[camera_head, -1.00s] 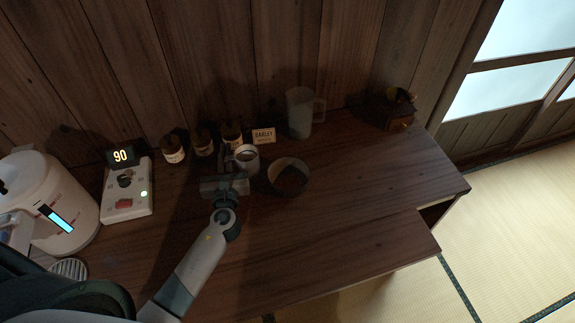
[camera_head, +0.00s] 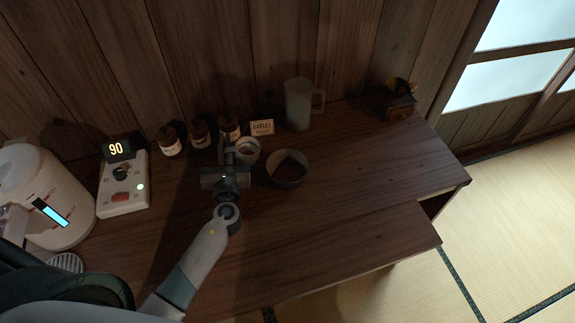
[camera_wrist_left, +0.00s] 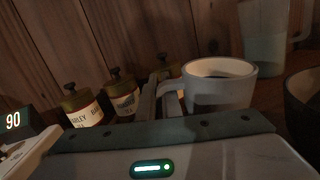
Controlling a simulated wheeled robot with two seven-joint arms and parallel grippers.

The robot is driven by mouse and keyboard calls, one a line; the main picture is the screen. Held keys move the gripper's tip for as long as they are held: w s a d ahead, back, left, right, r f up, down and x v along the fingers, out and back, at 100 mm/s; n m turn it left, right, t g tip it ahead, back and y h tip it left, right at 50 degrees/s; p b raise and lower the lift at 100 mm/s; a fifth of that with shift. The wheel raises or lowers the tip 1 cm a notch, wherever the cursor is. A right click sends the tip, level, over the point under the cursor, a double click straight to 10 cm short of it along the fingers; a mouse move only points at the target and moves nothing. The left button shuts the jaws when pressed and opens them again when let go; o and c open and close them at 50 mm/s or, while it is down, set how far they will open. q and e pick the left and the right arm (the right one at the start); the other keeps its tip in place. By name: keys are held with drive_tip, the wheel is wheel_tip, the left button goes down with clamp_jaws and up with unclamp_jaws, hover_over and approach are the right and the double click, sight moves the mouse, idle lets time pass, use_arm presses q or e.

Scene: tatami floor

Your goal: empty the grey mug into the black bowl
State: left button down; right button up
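The grey mug (camera_head: 247,152) stands about upright near the middle of the counter, just left of the black bowl (camera_head: 288,181). In the wrist view the mug (camera_wrist_left: 222,92) has its handle toward the left, and the bowl (camera_wrist_left: 306,105) shows at the right edge. My left gripper (camera_head: 229,157) is at the mug's left side, its fingers (camera_wrist_left: 152,97) closed around the handle. The bowl's inside looks dark. My right gripper is not in view.
A tall pitcher (camera_head: 298,106) stands behind the bowl. A control box (camera_head: 124,185) and white kettle (camera_head: 45,195) are at left.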

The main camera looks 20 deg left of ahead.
use_arm(q)
drive_tip(key=shift+d+r+m+t+b, duration=0.45)
drive_tip(key=shift+d+r+m, duration=0.35)
drive_tip(key=shift+r+m, duration=0.2)
drive_tip(key=r+m, duration=0.1)
drive_tip(key=d+r+t+p, duration=0.1)
drive_tip(key=r, duration=0.1)
drive_tip(key=d+r+m+p, duration=0.1)
drive_tip(key=r, duration=0.1)
drive_tip(key=shift+s+d+r+m+t, duration=0.1)
drive_tip(key=shift+s+d+m+t, duration=0.15)
drive_tip(key=shift+m+t, duration=0.1)
drive_tip(key=shift+d+r, duration=0.2)
drive_tip(key=shift+d, duration=0.05)
drive_tip(key=shift+d+r+m+t+h, duration=0.65)
drive_tip(key=shift+d+r+m, duration=0.3)
drive_tip(key=shift+m, duration=0.5)
drive_tip(key=shift+r+m, duration=0.25)
drive_tip(key=shift+m, duration=0.05)
drive_tip(key=shift+d+m+t+h, duration=0.25)
drive_tip(key=shift+m+t, duration=0.1)
drive_tip(key=shift+m, duration=0.05)
drive_tip(key=shift+s+d+m+t+h+b, duration=0.1)
drive_tip(key=shift+d+m+t+h+b, duration=0.25)
drive_tip(key=shift+m, duration=0.55)
